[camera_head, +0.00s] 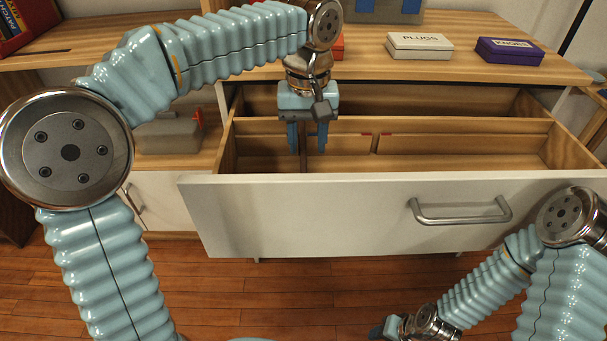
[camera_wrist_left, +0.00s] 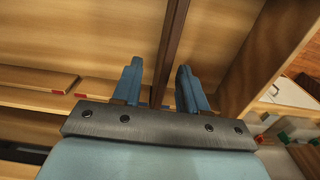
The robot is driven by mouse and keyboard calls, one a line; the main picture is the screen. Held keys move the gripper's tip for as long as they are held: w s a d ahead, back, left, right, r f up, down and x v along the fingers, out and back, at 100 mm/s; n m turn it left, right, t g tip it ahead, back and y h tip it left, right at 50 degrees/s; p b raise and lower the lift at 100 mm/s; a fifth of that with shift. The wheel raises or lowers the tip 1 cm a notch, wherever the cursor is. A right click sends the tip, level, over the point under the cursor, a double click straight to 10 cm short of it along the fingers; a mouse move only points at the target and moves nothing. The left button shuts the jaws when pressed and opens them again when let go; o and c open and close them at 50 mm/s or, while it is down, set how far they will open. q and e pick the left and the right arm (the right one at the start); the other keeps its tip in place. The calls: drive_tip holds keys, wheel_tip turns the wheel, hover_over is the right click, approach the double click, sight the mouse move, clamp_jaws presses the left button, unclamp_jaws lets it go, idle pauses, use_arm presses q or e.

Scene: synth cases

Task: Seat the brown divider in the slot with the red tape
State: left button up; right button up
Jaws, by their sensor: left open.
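The dark brown divider (camera_head: 303,158) is in the left part of the open drawer (camera_head: 480,162), running front to back. In the left wrist view the brown divider (camera_wrist_left: 173,42) passes between my fingers. My left gripper (camera_head: 307,140) points down into the drawer and is open around it, with a gap visible on each side. Red tape (camera_head: 387,134) marks the inner rail to the right of the divider, beside a short wooden upright. Red tape also shows in the left wrist view (camera_wrist_left: 58,91). My right gripper (camera_head: 385,329) is low in front, its fingers unclear.
The drawer's white front (camera_head: 320,215) with a metal handle (camera_head: 460,210) stands nearest me. A white PLUGS box (camera_head: 419,46) and a purple KNOBS box (camera_head: 509,51) sit on the top behind. A grey object (camera_head: 168,135) with a red part is left of the drawer.

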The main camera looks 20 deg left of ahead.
sight(303, 151)
use_arm(q)
drive_tip(key=f, duration=0.3)
drive_tip(key=f+b, duration=0.1)
drive_tip(key=f, duration=0.1)
drive_tip(key=shift+s+a+f, duration=0.2)
drive_tip(key=shift+a, duration=0.15)
drive_tip(key=shift+c, duration=0.3)
clamp_jaws()
